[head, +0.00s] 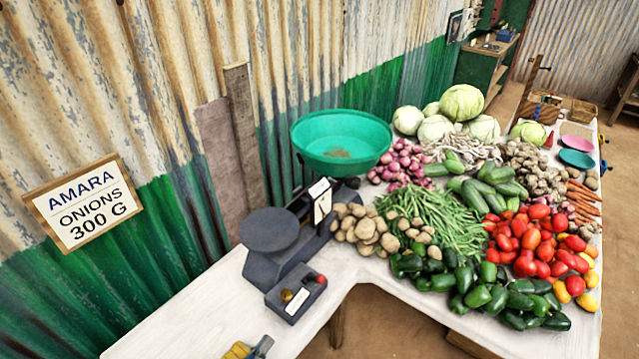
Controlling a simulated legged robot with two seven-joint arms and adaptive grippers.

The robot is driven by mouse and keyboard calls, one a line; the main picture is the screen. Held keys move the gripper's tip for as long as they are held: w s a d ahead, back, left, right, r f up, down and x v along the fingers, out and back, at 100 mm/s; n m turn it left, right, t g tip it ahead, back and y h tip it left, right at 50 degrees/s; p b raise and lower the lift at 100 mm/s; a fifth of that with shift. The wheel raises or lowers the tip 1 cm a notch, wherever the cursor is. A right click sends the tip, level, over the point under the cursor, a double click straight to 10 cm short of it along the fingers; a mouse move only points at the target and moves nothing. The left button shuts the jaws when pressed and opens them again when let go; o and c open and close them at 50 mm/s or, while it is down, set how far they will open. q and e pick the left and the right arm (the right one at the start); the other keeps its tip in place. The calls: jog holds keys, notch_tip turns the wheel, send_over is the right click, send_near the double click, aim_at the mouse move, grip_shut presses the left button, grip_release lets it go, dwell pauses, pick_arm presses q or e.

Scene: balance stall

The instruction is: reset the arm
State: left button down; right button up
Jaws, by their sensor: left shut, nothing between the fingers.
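My left gripper (262,346) shows only in part at the bottom edge of the head view, yellow and grey. It is shut and empty, low over the front of the white table (190,318). It is apart from the dark grey balance (289,257), which stands behind it. The balance has a round grey plate (269,230) on the left and a green pan (341,139) at the back right, with a little brown matter in the pan. A small block in front bears a brass piece (287,296) and a red knob (321,280). My right gripper is not in view.
Vegetables crowd the table on the right: potatoes (366,232), onions (404,165), green beans (440,220), peppers (480,296), tomatoes (540,240) and cabbages (462,102). A sign (85,203) reading "AMARA ONIONS 300 G" hangs on the corrugated wall. The table's front left is bare.

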pick_arm(q)
jog(key=s+a+f+m+g+y, duration=0.15)
jog(key=s+f+g+y, duration=0.5)
jog(key=f, duration=0.65)
jog(key=s+a+f+g+y, duration=0.2)
jog(key=s+a+g, duration=0.1)
jog(key=s, duration=0.5)
jog(key=s+a+f+g+y, duration=0.2)
jog(key=s+a+g, duration=0.2)
jog(key=s, duration=0.3)
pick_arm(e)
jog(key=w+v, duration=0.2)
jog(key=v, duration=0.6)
pick_arm(q)
jog(key=s+f+p, duration=0.3)
jog(key=f+p, duration=0.2)
jog(key=f, duration=1.8)
jog(key=shift+s+g, duration=0.2)
jog(key=shift+g, duration=0.15)
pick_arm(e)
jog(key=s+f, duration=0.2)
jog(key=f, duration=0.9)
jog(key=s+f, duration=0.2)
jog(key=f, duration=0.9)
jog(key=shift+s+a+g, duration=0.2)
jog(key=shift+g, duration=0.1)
